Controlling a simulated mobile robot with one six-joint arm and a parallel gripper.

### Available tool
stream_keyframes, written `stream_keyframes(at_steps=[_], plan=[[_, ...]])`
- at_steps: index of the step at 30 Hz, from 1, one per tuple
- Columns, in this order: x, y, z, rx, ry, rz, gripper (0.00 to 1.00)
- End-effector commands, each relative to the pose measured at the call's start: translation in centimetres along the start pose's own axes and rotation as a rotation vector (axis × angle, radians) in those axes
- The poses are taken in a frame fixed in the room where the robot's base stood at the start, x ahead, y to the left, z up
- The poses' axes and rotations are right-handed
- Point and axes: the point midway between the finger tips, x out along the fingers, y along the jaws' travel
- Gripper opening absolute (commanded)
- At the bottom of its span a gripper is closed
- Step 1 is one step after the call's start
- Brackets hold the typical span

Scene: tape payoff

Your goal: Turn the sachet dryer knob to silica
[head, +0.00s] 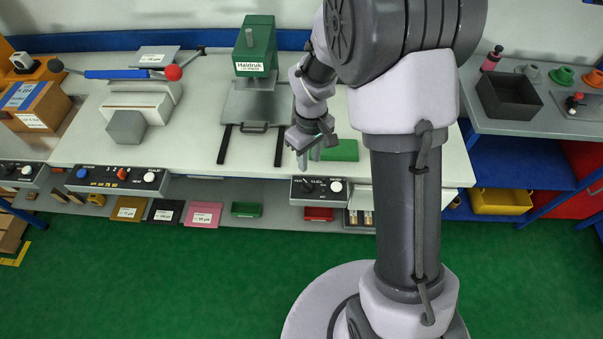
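A small control panel (318,191) sits on the front edge of the white bench, with a dark knob (308,187) at its left and a white button (336,187) at its right. Its lettering is too small to read, so I cannot tell whether this is the sachet dryer or which setting the knob points to. My gripper (308,160) hangs pointing down, just above and behind this panel in the picture, apart from the knob. It holds nothing that I can see. The finger gap is too small to judge.
A green block (341,150) lies right of my gripper. A green press (256,48) stands behind on a grey plate. Another panel (118,179) with several controls is further left. A dark open box (508,97) stands on the right bench. The green floor in front is clear.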

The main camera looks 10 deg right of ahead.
Motion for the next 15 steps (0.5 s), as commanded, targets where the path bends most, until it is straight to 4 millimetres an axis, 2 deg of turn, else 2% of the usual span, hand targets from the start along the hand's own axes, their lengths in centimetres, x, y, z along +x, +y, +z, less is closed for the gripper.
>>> stream_keyframes(at_steps=[1,6,9,15], plan=[[2.0,-0.1,0.1,0.000,-0.003,-0.002,0.32],[6.8,-0.1,0.1,0.001,-0.003,-0.001,0.32],[8.7,-0.1,0.1,0.002,-0.001,0.000,0.32],[10.4,0.0,0.0,0.002,0.001,0.001,0.32]])
